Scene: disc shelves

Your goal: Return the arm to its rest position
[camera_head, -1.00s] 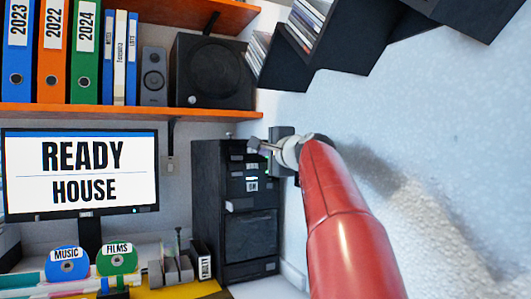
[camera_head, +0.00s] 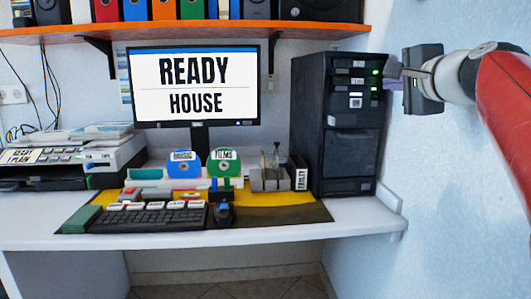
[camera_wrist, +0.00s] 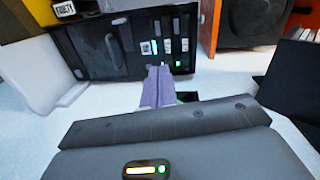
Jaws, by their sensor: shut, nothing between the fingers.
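My red arm (camera_head: 503,110) reaches in from the right edge of the head view, beside the pale wall. My gripper (camera_head: 390,75) points left, in front of the upper right of the black computer tower (camera_head: 338,125). In the wrist view the grey-purple fingers (camera_wrist: 157,88) lie together and hold nothing. They point toward the tower (camera_wrist: 115,50), whose front shows small green lights. I cannot tell the exact gap between fingertips and tower.
A white desk (camera_head: 350,225) holds a keyboard (camera_head: 150,218), a mouse, a blue disc (camera_head: 183,163), a green disc (camera_head: 224,162) and a monitor (camera_head: 194,88). An orange shelf (camera_head: 200,31) with binders runs above. A printer (camera_head: 75,160) stands left. The floor under the desk looks clear.

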